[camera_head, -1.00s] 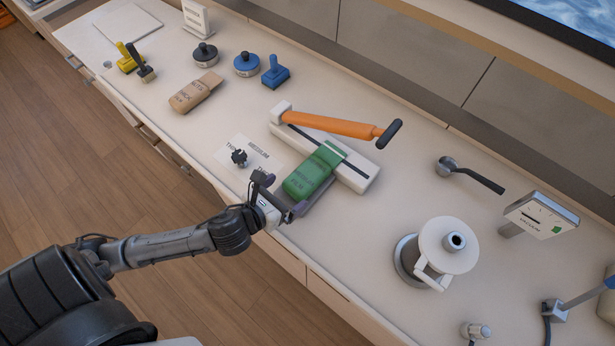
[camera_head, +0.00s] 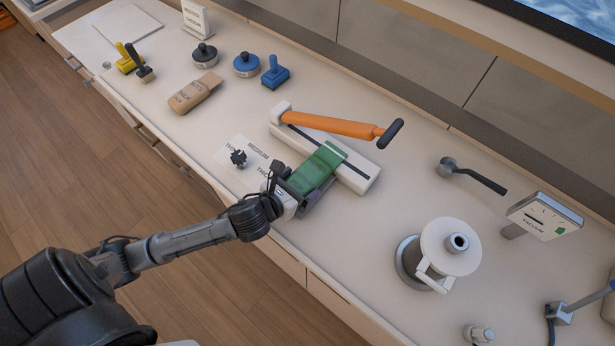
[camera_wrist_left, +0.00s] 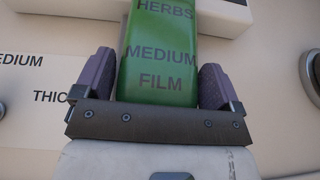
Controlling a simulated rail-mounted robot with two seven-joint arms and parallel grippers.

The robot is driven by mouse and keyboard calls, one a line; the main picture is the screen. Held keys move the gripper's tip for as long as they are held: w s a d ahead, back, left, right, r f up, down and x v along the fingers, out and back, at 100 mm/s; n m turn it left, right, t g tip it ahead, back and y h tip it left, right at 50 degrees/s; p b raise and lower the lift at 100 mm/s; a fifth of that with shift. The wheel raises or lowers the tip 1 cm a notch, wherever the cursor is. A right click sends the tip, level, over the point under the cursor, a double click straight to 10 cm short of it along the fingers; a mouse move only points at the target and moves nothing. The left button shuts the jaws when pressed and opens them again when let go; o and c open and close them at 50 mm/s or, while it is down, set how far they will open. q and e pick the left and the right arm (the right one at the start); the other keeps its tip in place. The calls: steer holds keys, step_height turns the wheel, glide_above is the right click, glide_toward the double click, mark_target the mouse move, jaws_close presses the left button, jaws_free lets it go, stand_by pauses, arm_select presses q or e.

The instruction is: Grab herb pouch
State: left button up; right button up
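The herb pouch (camera_head: 316,168) is green and lies at the front of the orange-handled white sealer (camera_head: 350,175), its far end against the sealer. In the left wrist view the pouch (camera_wrist_left: 160,50) reads "HERBS MEDIUM FILM". My left gripper (camera_head: 304,190) is at the pouch's near end. Its purple-grey fingers (camera_wrist_left: 158,80) are spread wide, one on each side of the pouch, very close to its edges. Firm contact is not clear. The pouch's near end is partly hidden by the gripper in the head view. My right gripper is not in view.
A label card (camera_head: 245,160) with a small dark knob (camera_head: 238,158) lies left of the gripper. The sealer's orange handle (camera_head: 335,124) rises over its body. A brown pouch (camera_head: 195,93) lies further left. A white-topped canister (camera_head: 447,246) stands right. Counter between is clear.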

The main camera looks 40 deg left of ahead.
arm_select(q)
steer(key=shift+r, duration=0.1)
steer(key=c, duration=0.9)
